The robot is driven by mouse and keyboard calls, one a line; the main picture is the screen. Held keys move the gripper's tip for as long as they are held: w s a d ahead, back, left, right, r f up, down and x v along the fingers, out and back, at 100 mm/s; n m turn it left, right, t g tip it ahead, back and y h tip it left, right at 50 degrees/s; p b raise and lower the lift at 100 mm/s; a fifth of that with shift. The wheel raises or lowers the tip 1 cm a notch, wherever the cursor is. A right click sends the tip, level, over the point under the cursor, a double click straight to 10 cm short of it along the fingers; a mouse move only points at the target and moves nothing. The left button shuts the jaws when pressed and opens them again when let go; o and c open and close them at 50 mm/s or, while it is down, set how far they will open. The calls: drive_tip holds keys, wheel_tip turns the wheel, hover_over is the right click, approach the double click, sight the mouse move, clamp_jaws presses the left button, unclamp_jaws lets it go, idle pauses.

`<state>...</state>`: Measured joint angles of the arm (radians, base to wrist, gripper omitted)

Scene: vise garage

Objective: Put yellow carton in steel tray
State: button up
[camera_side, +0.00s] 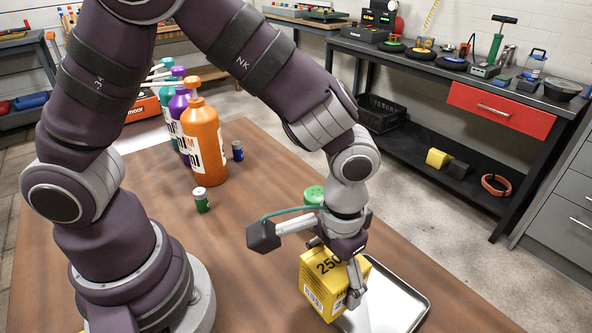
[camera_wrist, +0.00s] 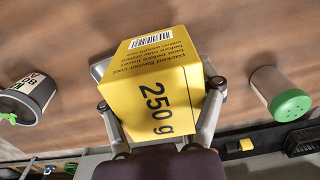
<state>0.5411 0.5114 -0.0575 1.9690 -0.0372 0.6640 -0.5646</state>
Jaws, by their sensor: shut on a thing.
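The yellow carton (camera_side: 325,284), marked "250 g", is held between the two fingers of my gripper (camera_side: 338,270). In the wrist view the carton (camera_wrist: 155,85) fills the middle, with a finger of my gripper (camera_wrist: 160,118) on each side. The steel tray (camera_side: 408,300) lies on the wooden table, behind and to the right of the carton in the side view. The carton overlaps the tray's left part there, and I cannot tell whether it touches the tray or table. In the wrist view only a bit of the tray shows behind the carton.
An orange bottle (camera_side: 204,142) stands with purple and teal bottles at the back left. A small green-labelled container (camera_side: 201,200) and a blue one (camera_side: 237,150) stand near them. A green-lidded jar (camera_side: 314,195) stands behind my gripper; it also shows in the wrist view (camera_wrist: 280,95).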

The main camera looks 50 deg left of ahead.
drive_tip(key=w+d, duration=0.2)
drive_tip(key=w, duration=0.1)
drive_tip(key=w+d, duration=0.1)
drive_tip(key=w, duration=0.1)
drive_tip(key=shift+d+f, duration=0.15)
drive_tip(key=shift+f, duration=0.15)
drive_tip(key=f, duration=0.3)
drive_tip(key=shift+w+d+f, duration=0.1)
drive_tip(key=shift+w+f, duration=0.1)
drive_tip(key=shift+f, duration=0.1)
drive_tip(key=o, duration=1.2)
drive_tip(key=shift+o, duration=0.2)
